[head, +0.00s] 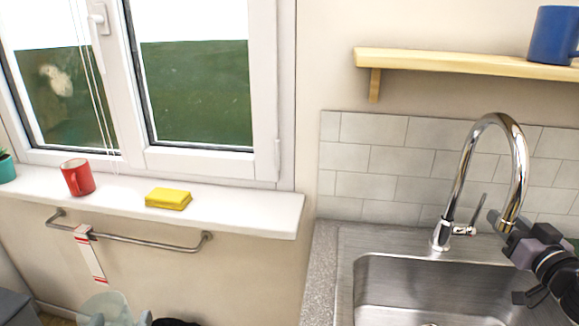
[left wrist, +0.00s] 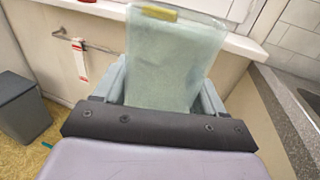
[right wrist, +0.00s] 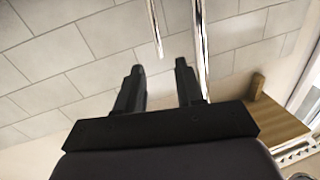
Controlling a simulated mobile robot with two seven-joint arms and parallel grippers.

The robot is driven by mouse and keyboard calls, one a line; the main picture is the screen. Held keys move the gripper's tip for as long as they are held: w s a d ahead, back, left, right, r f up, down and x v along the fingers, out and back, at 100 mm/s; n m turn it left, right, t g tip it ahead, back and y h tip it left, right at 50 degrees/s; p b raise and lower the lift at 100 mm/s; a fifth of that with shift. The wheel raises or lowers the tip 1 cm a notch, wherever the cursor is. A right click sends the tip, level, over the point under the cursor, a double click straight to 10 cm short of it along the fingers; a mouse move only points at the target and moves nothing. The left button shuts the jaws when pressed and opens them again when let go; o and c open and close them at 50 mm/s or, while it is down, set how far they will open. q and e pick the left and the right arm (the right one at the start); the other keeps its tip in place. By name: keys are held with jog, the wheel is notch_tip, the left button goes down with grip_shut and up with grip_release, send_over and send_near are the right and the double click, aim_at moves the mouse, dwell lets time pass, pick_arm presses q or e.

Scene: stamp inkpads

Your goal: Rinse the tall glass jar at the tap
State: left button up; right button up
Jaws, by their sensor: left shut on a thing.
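The tall glass jar (left wrist: 172,60), pale green and see-through, is held between the fingers of my left gripper (left wrist: 162,92), which is shut on it. The jar shows at the bottom left of the head view (head: 106,303), cut by the frame edge, with the left gripper (head: 121,319) at it. The chrome tap (head: 519,165) arches over the sink, with a small lever (head: 475,222) at its base. My right gripper (head: 505,226) is beside the tap spout and lever. In the right wrist view its fingers (right wrist: 158,82) are apart with nothing seen between them.
The steel sink (head: 400,262) is below the tap, with a grey worktop (head: 318,270) at its left. The windowsill (head: 240,211) holds a red mug (head: 78,177) and a yellow sponge (head: 168,198). A rail (head: 150,241) runs below it. A wooden shelf (head: 450,62) is above the tap.

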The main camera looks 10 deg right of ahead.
aim_at(485, 198)
jog(key=shift+w+d+r+p, duration=0.1)
jog(key=shift+w+d+p, duration=0.05)
jog(key=shift+w, duration=1.1)
jog(key=shift+w+d+p, duration=0.1)
jog(key=shift+w+d, duration=0.05)
jog(key=shift+w, duration=1.1)
jog(key=shift+w+d+r+p, duration=0.1)
jog(key=shift+w+d+p, duration=0.05)
jog(key=shift+w, duration=1.1)
jog(key=shift+w+d+f, duration=0.15)
jog(key=shift+w, duration=1.3)
grip_shut()
